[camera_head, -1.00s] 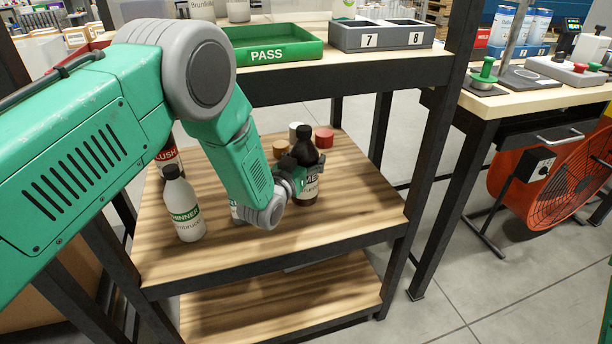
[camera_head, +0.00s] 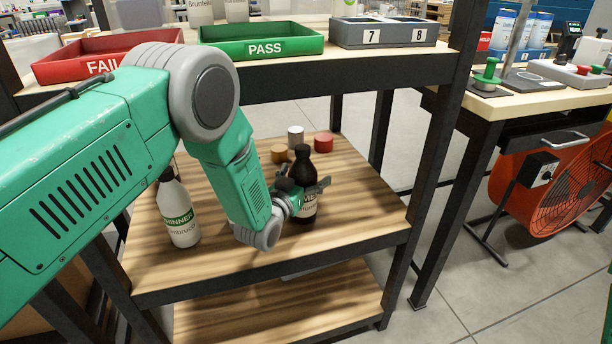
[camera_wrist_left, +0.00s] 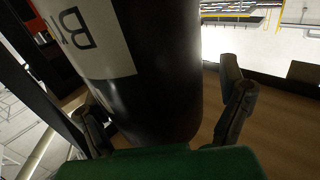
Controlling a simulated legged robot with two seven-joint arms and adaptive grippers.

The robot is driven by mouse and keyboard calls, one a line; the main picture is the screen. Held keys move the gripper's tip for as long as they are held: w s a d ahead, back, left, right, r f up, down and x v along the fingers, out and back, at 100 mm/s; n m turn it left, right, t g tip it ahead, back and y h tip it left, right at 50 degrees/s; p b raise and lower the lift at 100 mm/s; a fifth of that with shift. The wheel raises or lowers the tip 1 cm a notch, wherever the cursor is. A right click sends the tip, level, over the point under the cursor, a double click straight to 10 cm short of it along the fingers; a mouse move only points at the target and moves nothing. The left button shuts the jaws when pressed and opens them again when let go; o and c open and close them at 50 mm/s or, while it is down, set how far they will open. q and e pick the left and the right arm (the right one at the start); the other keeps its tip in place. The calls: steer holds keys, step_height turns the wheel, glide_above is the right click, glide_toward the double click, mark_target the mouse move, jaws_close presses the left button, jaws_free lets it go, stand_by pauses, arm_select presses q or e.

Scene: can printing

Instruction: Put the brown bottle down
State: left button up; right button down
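The dark brown bottle (camera_head: 305,165), with a pale label and black cap, stands upright on the wooden middle shelf (camera_head: 350,225) in the head view. My left gripper (camera_head: 305,186) is around it, with its fingers spread open. One finger sticks out to the right of the bottle, apart from it. In the left wrist view the brown bottle (camera_wrist_left: 160,70) fills the middle between the open fingers of my left gripper (camera_wrist_left: 165,120). There is a clear gap at the right finger; contact at the left finger cannot be told. My right gripper is not in view.
A white thinner bottle (camera_head: 180,210) stands on the shelf to the left. Brown (camera_head: 282,153), white (camera_head: 295,136) and red (camera_head: 323,142) lidded containers stand behind. The upper shelf holds the red FAIL tray (camera_head: 60,72), green PASS tray (camera_head: 262,47) and grey 7/8 box (camera_head: 384,37). The shelf's right side is free.

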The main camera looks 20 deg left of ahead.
arm_select(q)
steer(key=shift+s, duration=0.2)
steer(key=s+a+p, duration=0.2)
steer(key=s+p, duration=0.1)
steer(key=s, duration=0.8)
steer(key=shift+s, duration=0.2)
